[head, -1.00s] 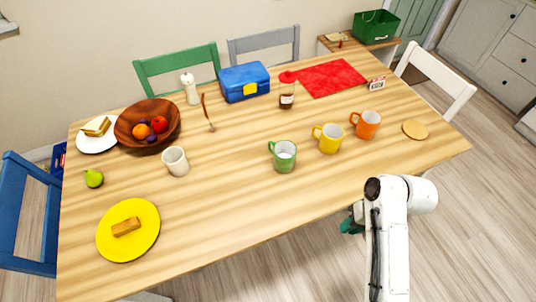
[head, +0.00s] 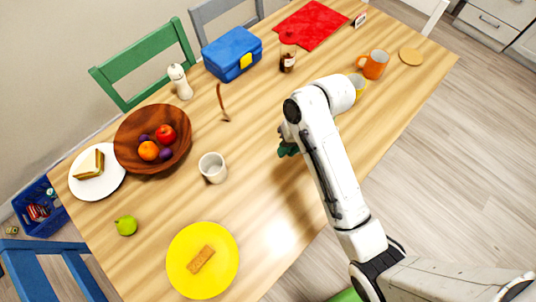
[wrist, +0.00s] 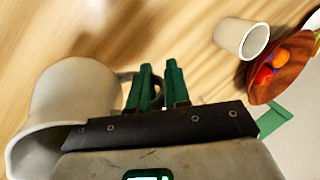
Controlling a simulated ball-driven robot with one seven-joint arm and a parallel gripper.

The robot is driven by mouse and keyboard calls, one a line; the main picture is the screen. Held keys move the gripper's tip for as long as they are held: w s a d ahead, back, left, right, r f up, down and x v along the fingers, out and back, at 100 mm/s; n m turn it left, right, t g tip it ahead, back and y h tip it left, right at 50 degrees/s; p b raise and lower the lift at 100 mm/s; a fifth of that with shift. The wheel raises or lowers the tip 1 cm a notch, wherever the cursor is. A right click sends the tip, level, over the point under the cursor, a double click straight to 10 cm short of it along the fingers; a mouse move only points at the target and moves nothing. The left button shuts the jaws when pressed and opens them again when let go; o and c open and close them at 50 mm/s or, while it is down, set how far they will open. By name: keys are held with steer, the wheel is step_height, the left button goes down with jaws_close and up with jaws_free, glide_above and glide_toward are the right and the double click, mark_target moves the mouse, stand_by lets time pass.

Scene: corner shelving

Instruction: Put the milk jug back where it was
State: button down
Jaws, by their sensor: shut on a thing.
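The milk jug (wrist: 78,95) is a cream-white jug at the left of the wrist view, with its wide mouth toward the lower left. My gripper (wrist: 162,82) has green fingers and is shut on the jug's handle side; the exact grip is partly hidden. In the head view my gripper (head: 288,149) is over the middle of the table, and my arm hides the jug there. I cannot tell whether the jug touches the table.
The white cup (head: 213,168) and wooden fruit bowl (head: 140,165) stand left of my gripper. A yellow plate (head: 180,275) is at the near left. Bare tabletop lies between cup and arm.

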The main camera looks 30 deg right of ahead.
step_height(320, 180, up, 5)
steer(key=s+m, duration=0.2)
steer(key=s, duration=0.1)
steer(key=shift+t, duration=0.4)
steer(key=shift+w+a+f+b, duration=0.65)
steer(key=shift+w+a+f, duration=0.8)
steer(key=shift+w+f, duration=0.55)
steer(key=shift+w+a+f+b, duration=0.7)
steer(key=shift+w+a+f, duration=0.7)
steer(key=shift+w+f, duration=0.6)
steer(key=shift+w+a+f+b, duration=0.65)
steer(key=shift+w+a+f, duration=0.95)
steer(key=shift+f, duration=0.65)
steer(key=shift+w+d+f, duration=0.1)
steer(key=shift+d+f, duration=0.05)
steer(key=c, duration=1.1)
jaws_free()
steer(key=shift+f+m, duration=0.1)
steer(key=shift+m, duration=0.2)
steer(key=v, duration=1.2)
steer(key=shift+r, duration=0.2)
